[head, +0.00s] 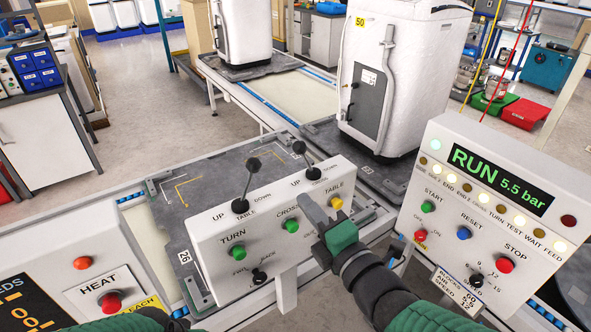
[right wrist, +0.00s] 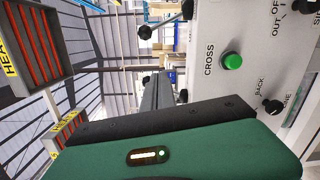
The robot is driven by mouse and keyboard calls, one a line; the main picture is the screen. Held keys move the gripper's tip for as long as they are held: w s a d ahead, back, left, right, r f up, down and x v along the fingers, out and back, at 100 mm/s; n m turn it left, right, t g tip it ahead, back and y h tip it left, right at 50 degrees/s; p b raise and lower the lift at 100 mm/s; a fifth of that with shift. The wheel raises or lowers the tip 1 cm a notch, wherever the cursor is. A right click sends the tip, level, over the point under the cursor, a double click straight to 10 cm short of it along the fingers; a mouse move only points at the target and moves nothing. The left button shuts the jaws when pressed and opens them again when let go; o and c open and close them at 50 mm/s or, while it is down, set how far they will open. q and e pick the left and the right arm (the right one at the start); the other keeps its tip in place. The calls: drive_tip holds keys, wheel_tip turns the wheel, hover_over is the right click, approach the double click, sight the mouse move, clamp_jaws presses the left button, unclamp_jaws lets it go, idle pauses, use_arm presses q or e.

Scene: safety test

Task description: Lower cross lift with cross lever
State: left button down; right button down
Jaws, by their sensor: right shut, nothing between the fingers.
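The cross lever (head: 306,160) is the right-hand black-knobbed lever on the white control box (head: 213,228), with UP to its left and DOWN and CROSS marked to its right. Its knob leans up and left of its base. The table lever (head: 247,184) stands to its left, its knob leaning up and right. My right gripper (head: 307,204) is shut and empty, in front of the cross lever and apart from it, near the green CROSS button (head: 291,226). In the right wrist view, the CROSS button (right wrist: 232,61) and two lever knobs show beyond the gripper (right wrist: 157,88). My left gripper is out of view.
A yellow TABLE button (head: 336,203) and green TURN button (head: 238,252) are close by on the box. A RUN panel (head: 480,195) with a red STOP button stands right. A white unit (head: 400,80) stands on a dark pallet behind. A HEAT panel (head: 110,290) is at lower left.

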sight(306, 158)
drive_tip(key=shift+s+a+r+n, duration=0.1)
drive_tip(key=shift+a+r+n, duration=0.1)
drive_tip(key=shift+r+n, duration=0.2)
drive_tip(key=w+p, duration=0.1)
drive_tip(key=w, duration=0.2)
drive_tip(key=w+a+p, duration=0.1)
drive_tip(key=w+p, duration=0.1)
drive_tip(key=w, duration=0.2)
drive_tip(key=w+a+r+p, duration=0.1)
drive_tip(key=w, duration=0.3)
drive_tip(key=shift+w, duration=0.1)
drive_tip(key=shift+w+d, duration=0.15)
drive_tip(key=shift+d, duration=0.3)
drive_tip(key=shift+w+a, duration=0.1)
drive_tip(key=shift+w, duration=0.1)
